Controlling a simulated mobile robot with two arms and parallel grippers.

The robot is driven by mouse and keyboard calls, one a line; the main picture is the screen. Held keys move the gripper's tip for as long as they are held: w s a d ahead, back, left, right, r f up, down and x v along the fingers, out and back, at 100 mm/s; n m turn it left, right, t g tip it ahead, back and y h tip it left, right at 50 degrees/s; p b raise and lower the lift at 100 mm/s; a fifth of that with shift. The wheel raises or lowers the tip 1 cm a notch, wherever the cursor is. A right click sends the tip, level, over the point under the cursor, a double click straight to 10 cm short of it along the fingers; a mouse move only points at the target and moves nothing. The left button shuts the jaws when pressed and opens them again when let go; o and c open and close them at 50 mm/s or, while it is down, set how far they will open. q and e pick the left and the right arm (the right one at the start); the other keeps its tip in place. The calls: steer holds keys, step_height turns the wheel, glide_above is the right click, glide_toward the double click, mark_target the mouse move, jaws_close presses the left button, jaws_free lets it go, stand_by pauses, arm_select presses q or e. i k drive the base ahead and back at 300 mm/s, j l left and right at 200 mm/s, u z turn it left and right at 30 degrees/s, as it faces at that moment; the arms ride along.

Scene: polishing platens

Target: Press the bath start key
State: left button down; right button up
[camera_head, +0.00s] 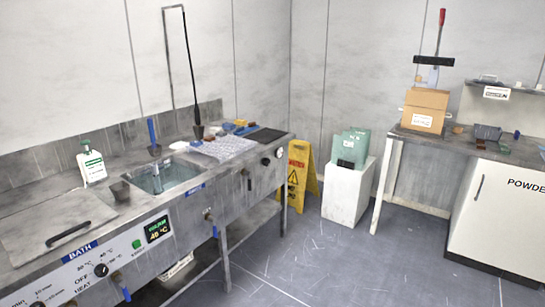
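A long grey metal bench with a front panel stands at the left. The panel carries a blue label reading BATH (80,251). A small green square key (136,244) sits on the panel, just left of a dark display (157,229) with green and orange lit characters; I cannot tell for sure whether this is the bath start key. A black rotary knob (102,270) is left of and below the key, among small printed markings. Neither of my grippers is in view.
A grey lid with a handle (68,233), a white-and-green bottle (91,162) and an open sink basin (165,178) are on the bench top. A yellow floor sign (299,175) and white plinth (345,198) stand beyond. The middle floor (330,262) is clear.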

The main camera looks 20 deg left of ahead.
mark_target(137, 244)
steer(key=u, duration=1.8)
